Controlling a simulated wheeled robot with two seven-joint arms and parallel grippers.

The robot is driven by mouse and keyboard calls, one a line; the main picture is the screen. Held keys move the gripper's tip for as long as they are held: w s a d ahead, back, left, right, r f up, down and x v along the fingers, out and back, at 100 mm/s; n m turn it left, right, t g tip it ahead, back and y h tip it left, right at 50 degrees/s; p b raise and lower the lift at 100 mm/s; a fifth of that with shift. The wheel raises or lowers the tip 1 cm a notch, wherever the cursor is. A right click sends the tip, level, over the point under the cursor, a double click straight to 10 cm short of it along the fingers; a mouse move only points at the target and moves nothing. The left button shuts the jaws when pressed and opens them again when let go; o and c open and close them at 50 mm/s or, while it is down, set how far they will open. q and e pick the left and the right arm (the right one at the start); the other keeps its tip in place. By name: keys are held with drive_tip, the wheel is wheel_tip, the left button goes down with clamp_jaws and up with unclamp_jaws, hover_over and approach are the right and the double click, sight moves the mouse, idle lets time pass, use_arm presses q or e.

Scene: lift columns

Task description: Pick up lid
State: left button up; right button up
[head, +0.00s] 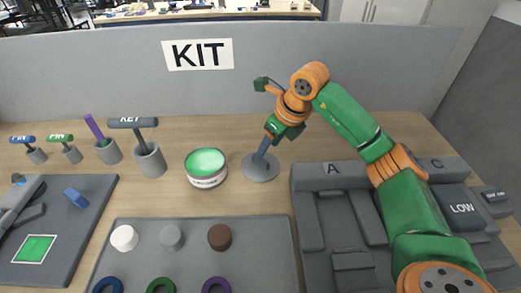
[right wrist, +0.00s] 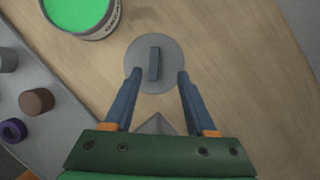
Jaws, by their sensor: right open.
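The lid is a round grey disc (head: 260,172) with an upright bar handle, lying flat on the wooden table right of an open can (head: 206,183) with green contents. In the right wrist view the lid (right wrist: 154,88) shows near the top centre, its handle (right wrist: 154,63) upright in the picture. My right gripper (head: 266,146) points down over the lid; its blue fingers (right wrist: 160,72) are open. The handle appears between the fingertips, with a gap on both sides. How far the tips are above the disc I cannot tell. My left gripper is not in view.
A grey tray (head: 262,224) with round pieces and rings lies in front. A dark tray (head: 303,178) with compartments is at the right, under my right arm. Cups (head: 150,162) with tools stand left of the can. A grey wall (head: 100,75) marked KIT closes the back.

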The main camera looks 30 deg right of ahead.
sight(261, 159)
drive_tip(key=shift+s+a+f+p, duration=0.1)
drive_tip(key=shift+a+f+p, duration=0.5)
drive_tip(key=shift+f, duration=0.25)
drive_tip(key=x, duration=0.4)
drive_tip(key=shift+w+d, duration=0.1)
drive_tip(key=shift+w, duration=0.15)
drive_tip(key=shift+s, duration=0.15)
drive_tip(key=c, duration=0.7)
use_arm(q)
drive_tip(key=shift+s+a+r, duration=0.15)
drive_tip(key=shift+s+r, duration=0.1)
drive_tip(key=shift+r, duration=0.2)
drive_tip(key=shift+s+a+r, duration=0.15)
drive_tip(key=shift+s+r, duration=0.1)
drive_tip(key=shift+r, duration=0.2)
use_arm(e)
clamp_jaws()
